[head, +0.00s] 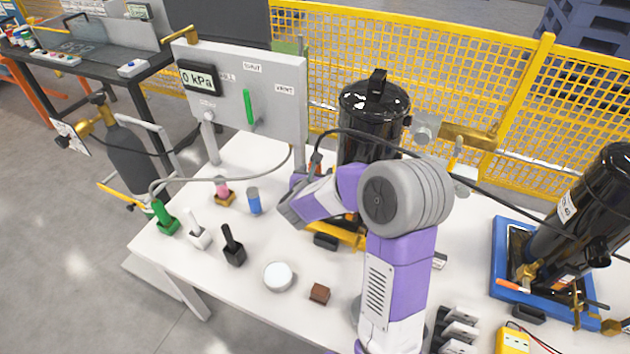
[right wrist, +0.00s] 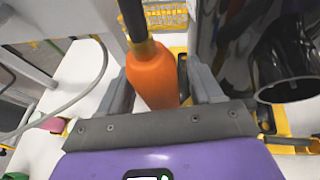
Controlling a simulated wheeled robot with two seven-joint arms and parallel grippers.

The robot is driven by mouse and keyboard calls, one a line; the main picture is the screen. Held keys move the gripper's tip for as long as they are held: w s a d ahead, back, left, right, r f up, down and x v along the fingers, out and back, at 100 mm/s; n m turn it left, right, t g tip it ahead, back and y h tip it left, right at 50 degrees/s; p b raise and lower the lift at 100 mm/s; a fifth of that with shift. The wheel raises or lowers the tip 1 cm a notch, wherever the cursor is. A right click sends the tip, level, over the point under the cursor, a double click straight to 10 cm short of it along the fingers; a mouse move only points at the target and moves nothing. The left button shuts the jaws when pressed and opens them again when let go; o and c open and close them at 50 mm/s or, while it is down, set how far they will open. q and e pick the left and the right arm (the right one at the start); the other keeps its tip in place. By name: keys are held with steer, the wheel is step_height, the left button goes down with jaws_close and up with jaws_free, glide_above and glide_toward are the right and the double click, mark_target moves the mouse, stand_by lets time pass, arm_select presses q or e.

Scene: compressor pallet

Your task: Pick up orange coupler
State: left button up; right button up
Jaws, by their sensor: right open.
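The orange coupler (right wrist: 153,80) shows in the right wrist view, with a black hose or stem rising from its brass-coloured top. My right gripper (right wrist: 164,88) is open, with one grey finger on each side of the coupler; I cannot tell whether either finger touches it. My left gripper is not in view.
The gauge panel (head: 250,92) stands left of my gripper. Green (head: 162,217), white (head: 198,231) and black (head: 232,246) upright pieces, a blue cylinder (head: 253,201), a white disc (head: 278,276) and a brown block (head: 319,293) stand on the white table (head: 190,272). A second tank (head: 580,210) stands right.

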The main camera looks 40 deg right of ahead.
steer(key=shift+w+d+f, duration=0.1)
steer(key=shift+w+d, duration=0.1)
steer(key=shift+d, duration=0.05)
steer(key=shift+c, duration=0.4)
jaws_close()
